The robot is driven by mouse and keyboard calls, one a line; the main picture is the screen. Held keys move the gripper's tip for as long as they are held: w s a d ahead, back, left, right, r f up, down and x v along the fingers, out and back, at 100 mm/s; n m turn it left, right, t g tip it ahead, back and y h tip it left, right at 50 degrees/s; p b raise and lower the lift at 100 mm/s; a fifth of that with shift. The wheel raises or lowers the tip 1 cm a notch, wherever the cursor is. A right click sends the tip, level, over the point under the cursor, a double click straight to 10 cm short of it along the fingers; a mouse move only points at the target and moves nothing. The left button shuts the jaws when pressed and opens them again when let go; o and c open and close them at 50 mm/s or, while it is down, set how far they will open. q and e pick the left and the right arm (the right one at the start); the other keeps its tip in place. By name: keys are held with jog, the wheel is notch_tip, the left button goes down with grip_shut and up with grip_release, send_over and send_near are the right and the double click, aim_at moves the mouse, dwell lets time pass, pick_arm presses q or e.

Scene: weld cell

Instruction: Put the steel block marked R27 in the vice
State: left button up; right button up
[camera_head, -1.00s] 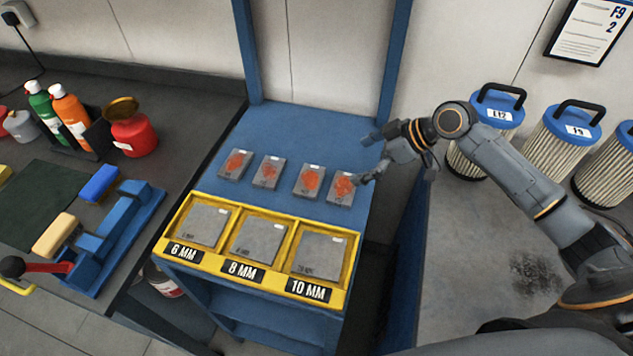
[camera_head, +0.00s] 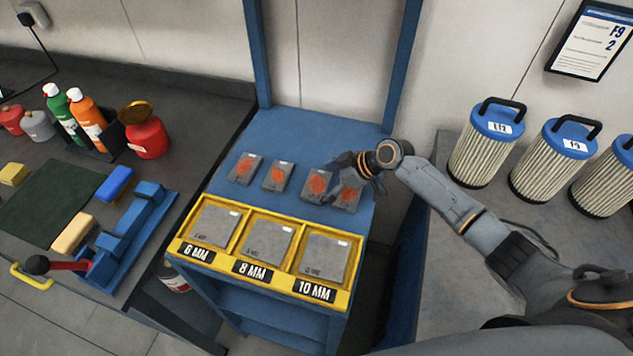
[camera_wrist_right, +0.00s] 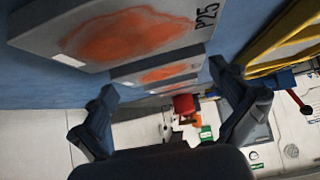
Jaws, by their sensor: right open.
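Several grey steel blocks with orange-red patches lie in a row on the blue stand: far left (camera_head: 245,169), second (camera_head: 278,176), third (camera_head: 316,186) and right end (camera_head: 346,201). Their marks are too small to read in the head view; I cannot tell which is R27. In the right wrist view the nearest block (camera_wrist_right: 130,35) reads P25, with others (camera_wrist_right: 155,76) behind it. My right gripper (camera_head: 343,180) is open and empty over the row's right end, partly hiding the end block. The blue vice (camera_head: 128,232), with a red, black-knobbed handle, stands on the left bench. My left gripper is out of view.
Yellow-framed bins (camera_head: 268,246) labelled 6, 8 and 10 MM hold grey plates in front of the row. Blue-lidded filters (camera_head: 483,150) stand at right. Bottles (camera_head: 85,118), a red can (camera_head: 148,138) and a blue block (camera_head: 114,183) are on the left bench. Blue posts flank the stand.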

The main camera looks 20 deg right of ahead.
aim_at(323, 185)
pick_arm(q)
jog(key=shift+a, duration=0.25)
pick_arm(e)
jog(key=c, duration=1.3)
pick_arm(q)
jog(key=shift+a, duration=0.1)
pick_arm(e)
jog(key=shift+w, duration=0.1)
jog(key=shift+c, duration=0.8)
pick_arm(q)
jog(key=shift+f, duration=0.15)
pick_arm(e)
jog(key=shift+r, duration=0.2)
